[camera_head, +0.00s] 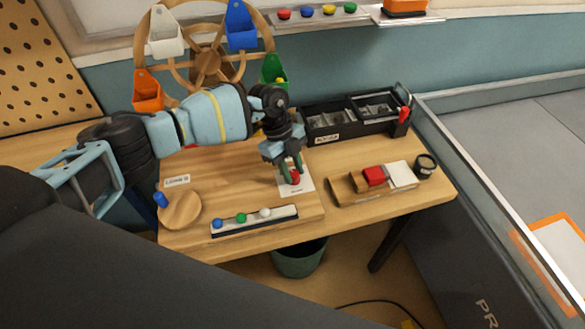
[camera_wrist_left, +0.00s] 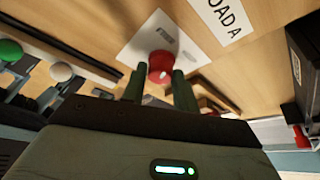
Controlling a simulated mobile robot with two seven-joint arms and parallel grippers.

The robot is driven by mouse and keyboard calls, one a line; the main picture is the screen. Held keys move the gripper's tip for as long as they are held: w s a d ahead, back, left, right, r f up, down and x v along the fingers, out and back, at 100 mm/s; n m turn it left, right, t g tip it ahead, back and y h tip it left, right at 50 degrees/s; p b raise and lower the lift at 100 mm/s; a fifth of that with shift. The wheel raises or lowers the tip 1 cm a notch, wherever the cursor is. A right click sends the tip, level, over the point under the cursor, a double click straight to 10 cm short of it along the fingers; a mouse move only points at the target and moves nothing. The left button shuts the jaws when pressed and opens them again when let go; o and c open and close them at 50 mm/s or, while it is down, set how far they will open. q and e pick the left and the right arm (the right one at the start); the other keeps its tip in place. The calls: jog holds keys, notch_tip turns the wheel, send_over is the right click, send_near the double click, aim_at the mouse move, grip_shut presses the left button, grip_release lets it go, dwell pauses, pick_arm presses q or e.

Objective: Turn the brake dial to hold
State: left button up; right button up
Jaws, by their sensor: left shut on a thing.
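The brake dial (camera_head: 294,178) is a small red knob on a white plate (camera_head: 307,184) on the wooden board. In the left wrist view the red dial (camera_wrist_left: 161,66) has a pale mark on its face, and dark print on the plate (camera_wrist_left: 150,36) is too small to read. My left gripper (camera_head: 290,172) reaches down over the plate, its green fingers shut around the red dial. In the left wrist view the left gripper's fingers (camera_wrist_left: 158,82) stand on either side of the dial. My right gripper is not in view.
A strip with blue, green and white balls (camera_head: 254,221) lies in front. A round wooden disc (camera_head: 180,210) with a blue peg is at left. A wheel with coloured buckets (camera_head: 207,62) stands behind. A black tray (camera_head: 325,121) and a wooden holder with a red block (camera_head: 348,190) are at right.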

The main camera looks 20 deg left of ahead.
pick_arm(q)
jog(key=m+g+b, duration=0.1)
jog(key=m, duration=0.2)
jog(key=shift+w+f+y, duration=0.1)
jog(key=shift+y, duration=0.3)
jog(key=m+g+y+b, duration=0.1)
jog(key=m, duration=0.2)
jog(key=shift+d+m, duration=0.15)
jog(key=shift+m, duration=0.15)
jog(key=m+y+b, duration=0.1)
jog(key=m, duration=0.3)
jog(key=shift+w+y+b, duration=0.1)
jog(key=shift+y+b, duration=0.2)
jog(key=shift+b, duration=0.1)
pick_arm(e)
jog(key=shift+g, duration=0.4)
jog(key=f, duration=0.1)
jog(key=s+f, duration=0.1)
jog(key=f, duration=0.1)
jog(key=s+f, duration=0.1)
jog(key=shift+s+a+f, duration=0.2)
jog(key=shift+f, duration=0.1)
pick_arm(q)
jog(key=shift+m, duration=0.3)
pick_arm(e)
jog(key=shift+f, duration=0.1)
pick_arm(q)
jog(key=o, duration=1)
